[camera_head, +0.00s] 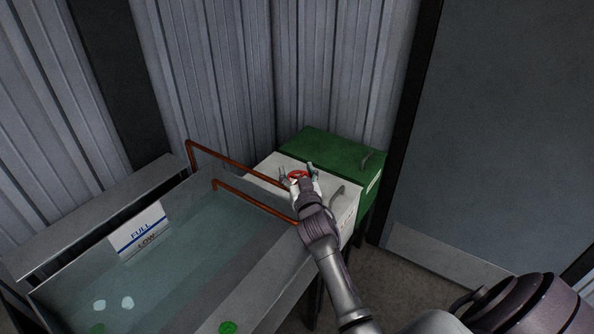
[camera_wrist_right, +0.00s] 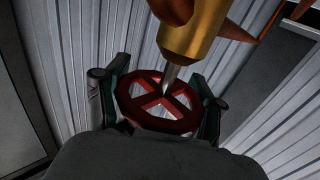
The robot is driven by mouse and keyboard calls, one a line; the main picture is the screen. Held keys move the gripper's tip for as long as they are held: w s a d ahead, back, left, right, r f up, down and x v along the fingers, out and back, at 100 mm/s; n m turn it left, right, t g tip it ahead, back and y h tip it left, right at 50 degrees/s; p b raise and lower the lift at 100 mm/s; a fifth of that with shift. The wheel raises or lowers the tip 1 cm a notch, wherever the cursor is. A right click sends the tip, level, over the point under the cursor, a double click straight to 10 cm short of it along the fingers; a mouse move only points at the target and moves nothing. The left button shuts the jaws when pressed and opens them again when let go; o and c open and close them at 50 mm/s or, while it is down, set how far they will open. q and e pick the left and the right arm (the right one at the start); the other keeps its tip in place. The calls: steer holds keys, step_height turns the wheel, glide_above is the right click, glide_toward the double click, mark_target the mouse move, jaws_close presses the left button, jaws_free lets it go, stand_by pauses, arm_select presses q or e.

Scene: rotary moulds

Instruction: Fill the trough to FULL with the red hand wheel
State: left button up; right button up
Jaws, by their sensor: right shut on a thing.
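The red hand wheel (camera_head: 298,174) is at the end of my right arm, over the white box beside the trough. In the right wrist view the red hand wheel (camera_wrist_right: 158,101) lies between the two fingers of my right gripper (camera_wrist_right: 158,105), on a stem below a brass-coloured body. My right gripper (camera_head: 300,176) is shut on its rim. The trough (camera_head: 262,243) holds water. A sign (camera_head: 139,231) on its back wall reads FULL above a blue line and LOW below it. The waterline is near the sign's lower part. My left gripper is not in view.
Copper pipes (camera_head: 235,159) run from the trough's far end toward the wheel. A green box (camera_head: 330,150) stands behind the white box (camera_head: 344,207). Pale and green pieces (camera_head: 128,303) show in the trough. A grey door (camera_head: 500,140) is at the right.

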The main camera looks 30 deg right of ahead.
steer(key=n+y+p, duration=0.1)
steer(key=y+p, duration=0.1)
steer(key=shift+r+n+t+y+p, duration=0.25)
steer(key=shift+n+t+y+p, duration=0.05)
steer(key=shift+n+t, duration=0.1)
steer(key=n+y+p, duration=0.1)
steer(key=y, duration=0.1)
steer(key=shift+a+f+n+y, duration=0.1)
steer(key=shift+a+n+y, duration=0.05)
steer(key=shift+n+y, duration=0.2)
steer(key=shift+a+f+n+y, duration=0.1)
steer(key=shift+n+y, duration=0.35)
steer(key=shift+y, duration=0.3)
steer(key=shift+a+n+y, duration=0.1)
steer(key=shift+n+y, duration=0.3)
steer(key=shift+y, duration=0.2)
steer(key=shift+a+f+n+y+b, duration=0.1)
steer(key=shift+n+y+b, duration=0.1)
steer(key=shift+n+y, duration=0.35)
steer(key=shift+a+f+n+y+b, duration=0.15)
steer(key=shift+n+y, duration=0.2)
steer(key=shift+y, duration=0.3)
steer(key=n+y+b, duration=0.1)
steer(key=g+y, duration=0.1)
steer(key=shift+a+n+y+b, duration=0.2)
steer(key=shift+n+y+b, duration=0.2)
steer(key=shift+a+r+n+g+y+b, duration=0.2)
steer(key=shift+n+g+y+b, duration=0.3)
steer(key=shift+y, duration=0.5)
steer(key=shift+s, duration=0.1)
